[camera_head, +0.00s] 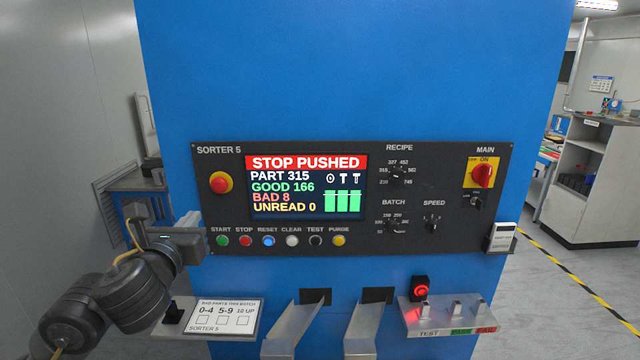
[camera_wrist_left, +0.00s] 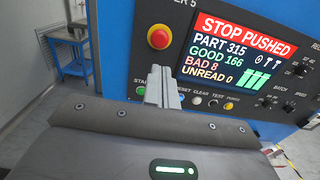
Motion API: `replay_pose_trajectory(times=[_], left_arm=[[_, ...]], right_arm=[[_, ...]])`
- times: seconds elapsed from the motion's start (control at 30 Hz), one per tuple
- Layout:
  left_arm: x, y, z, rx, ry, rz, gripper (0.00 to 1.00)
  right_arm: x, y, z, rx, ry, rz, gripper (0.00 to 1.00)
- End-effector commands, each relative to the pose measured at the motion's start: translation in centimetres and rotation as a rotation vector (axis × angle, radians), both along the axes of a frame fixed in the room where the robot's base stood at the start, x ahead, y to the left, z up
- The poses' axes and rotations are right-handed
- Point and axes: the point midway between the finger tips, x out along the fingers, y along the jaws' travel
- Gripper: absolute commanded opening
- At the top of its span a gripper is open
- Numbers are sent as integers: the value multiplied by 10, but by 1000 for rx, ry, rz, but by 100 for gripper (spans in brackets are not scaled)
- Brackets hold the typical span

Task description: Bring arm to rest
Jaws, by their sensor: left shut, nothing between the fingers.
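My left gripper (camera_head: 190,222) is in front of the lower left corner of the black control panel (camera_head: 290,222) in the head view. In the left wrist view its fingers (camera_wrist_left: 162,92) are shut together with nothing between them, over the left end of the button row. I cannot tell whether the fingertips touch the panel. The panel's screen (camera_head: 306,185) reads STOP PUSHED, PART 315, GOOD 166, BAD 8, UNREAD 0. A red emergency stop knob (camera_head: 220,183) on yellow sits left of the screen. My right gripper is not in view.
Below the panel are a batch card (camera_head: 228,318) on a shelf, two metal chutes (camera_head: 294,328) and a right tray (camera_head: 452,326) with a lit red button (camera_head: 421,291). A blue side table (camera_head: 135,185) stands at the left. Open floor lies to the right.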

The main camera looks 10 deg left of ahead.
Motion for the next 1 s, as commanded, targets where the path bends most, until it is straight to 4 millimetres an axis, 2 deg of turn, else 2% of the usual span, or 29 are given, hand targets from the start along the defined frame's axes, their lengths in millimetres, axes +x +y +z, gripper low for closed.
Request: replay_pose_trajectory(times=[0.07, 0.13, 0.17, 0.27, 0.3, 0.37, 0.4, 0.5, 0.6, 0.8, 1.0], left_arm=[[0, -3, -12, -53, 14, -3, 0], [-1, -8, -35, -171, 42, -5, 0], [-2, -11, -50, -247, 61, -2, 0], [-14, -25, -114, -591, 136, 42, 0], [-23, -32, -144, -757, 170, 82, 0], [-41, -42, -189, -1013, 216, 172, 0], [-55, -49, -218, -1181, 240, 249, 0], [-97, -65, -282, -1559, 270, 487, 0], [-140, -77, -328, -1837, 253, 744, 0], [-213, -97, -385, -2167, 132, 1204, 0], [-280, -114, -419, -2331, -70, 1640, 0]], right_arm=[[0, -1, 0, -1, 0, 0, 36], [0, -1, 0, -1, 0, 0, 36], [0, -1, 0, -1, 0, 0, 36], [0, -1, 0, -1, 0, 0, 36], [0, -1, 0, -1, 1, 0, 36], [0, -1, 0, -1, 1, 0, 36], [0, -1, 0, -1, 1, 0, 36], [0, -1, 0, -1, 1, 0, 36], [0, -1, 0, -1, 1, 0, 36], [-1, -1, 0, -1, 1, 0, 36], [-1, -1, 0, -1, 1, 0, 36]])
